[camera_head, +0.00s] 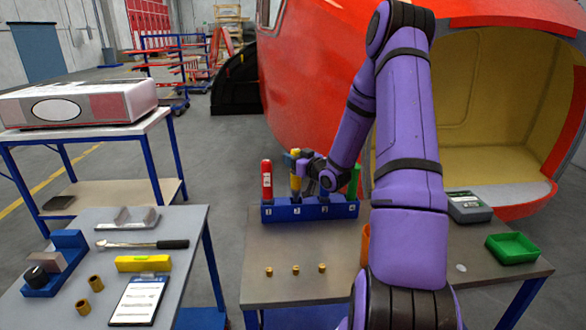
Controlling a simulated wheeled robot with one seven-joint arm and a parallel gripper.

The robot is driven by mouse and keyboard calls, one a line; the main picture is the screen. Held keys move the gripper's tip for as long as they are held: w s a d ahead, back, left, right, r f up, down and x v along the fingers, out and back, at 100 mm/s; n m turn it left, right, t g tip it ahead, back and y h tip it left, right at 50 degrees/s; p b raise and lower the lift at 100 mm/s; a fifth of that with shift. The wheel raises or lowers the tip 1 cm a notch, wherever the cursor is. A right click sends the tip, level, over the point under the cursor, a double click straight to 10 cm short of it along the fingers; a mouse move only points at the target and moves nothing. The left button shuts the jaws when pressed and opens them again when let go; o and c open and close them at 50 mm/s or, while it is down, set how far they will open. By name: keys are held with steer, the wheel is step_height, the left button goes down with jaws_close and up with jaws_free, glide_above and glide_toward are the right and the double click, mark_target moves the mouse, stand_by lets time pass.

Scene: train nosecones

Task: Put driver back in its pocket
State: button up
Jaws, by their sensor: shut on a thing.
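A blue rack (310,211) with pockets numbered 1 to 4 stands on the middle table. A red driver (266,178) stands upright at pocket 1, and a green driver (354,182) is at pocket 4, partly hidden by my arm. My gripper (297,159) is shut on a yellow driver (296,184), around the upper part of its handle. The yellow driver is upright over pocket 2; I cannot tell whether its shaft is inside.
Several small brass parts (296,269) lie in front of the rack. A green tray (512,248) and a grey box (468,207) are on the right.

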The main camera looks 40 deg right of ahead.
mark_target(296, 180)
steer(key=shift+f, duration=1.6)
steer(key=o, duration=1)
steer(key=shift+f, duration=0.15)
